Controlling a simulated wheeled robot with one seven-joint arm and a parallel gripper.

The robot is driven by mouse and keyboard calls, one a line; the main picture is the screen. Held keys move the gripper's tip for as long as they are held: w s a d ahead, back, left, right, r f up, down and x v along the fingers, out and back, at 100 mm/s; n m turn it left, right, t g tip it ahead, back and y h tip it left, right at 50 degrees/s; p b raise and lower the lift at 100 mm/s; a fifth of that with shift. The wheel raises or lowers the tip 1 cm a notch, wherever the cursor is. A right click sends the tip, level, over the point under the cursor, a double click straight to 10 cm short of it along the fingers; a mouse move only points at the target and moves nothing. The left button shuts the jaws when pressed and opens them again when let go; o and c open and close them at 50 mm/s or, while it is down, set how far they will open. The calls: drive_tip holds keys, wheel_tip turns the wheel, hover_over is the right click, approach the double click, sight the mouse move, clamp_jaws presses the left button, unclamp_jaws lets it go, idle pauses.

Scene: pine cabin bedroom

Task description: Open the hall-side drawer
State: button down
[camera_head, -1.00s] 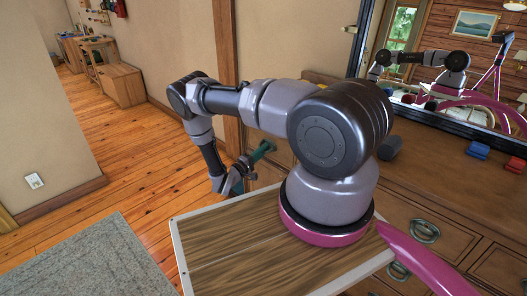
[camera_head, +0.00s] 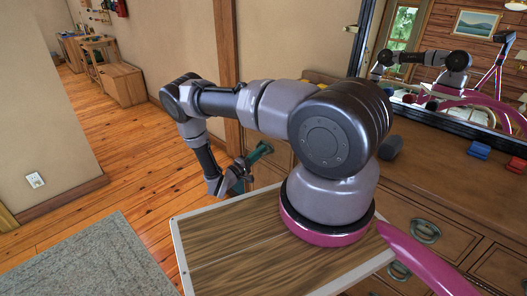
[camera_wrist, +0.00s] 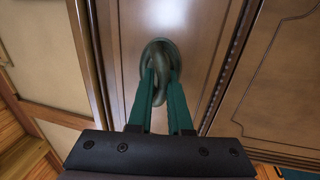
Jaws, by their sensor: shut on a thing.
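The hall-side drawer front (camera_wrist: 205,35) fills the middle of the wrist view as a brown wooden panel with a dark ring handle (camera_wrist: 160,52). My gripper (camera_wrist: 160,78) has its green fingers shut on that handle, with the lower part of the ring between them. In the head view my gripper (camera_head: 259,151) is at the left end of the wooden dresser (camera_head: 440,165), beside the wall. My arm hides most of that drawer there. I cannot tell whether the drawer stands out from the dresser.
Other drawers with ring handles (camera_head: 425,231) show at the right. A mirror (camera_head: 440,70), a dark cylinder (camera_head: 390,148) and blue (camera_head: 479,150) and red (camera_head: 515,165) objects are on the dresser. Wooden floor (camera_head: 130,150) lies open to the left, with a grey rug (camera_head: 90,260) in front.

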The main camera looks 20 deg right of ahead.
drive_tip(key=r+v, duration=0.2)
drive_tip(key=v, duration=1)
drive_tip(key=a+r+v, duration=0.1)
drive_tip(key=r+v, duration=0.1)
drive_tip(key=v, duration=0.9)
drive_tip(key=shift+s+a+r, duration=0.2)
drive_tip(key=shift+s+a, duration=0.05)
drive_tip(key=shift+a, duration=0.05)
drive_tip(key=c, duration=0.8)
unclamp_jaws()
drive_tip(key=shift+c, duration=0.2)
drive_tip(key=shift+a, duration=0.1)
drive_tip(key=v, duration=1)
drive_tip(key=shift+a, duration=0.3)
drive_tip(key=shift+s+f, duration=0.1)
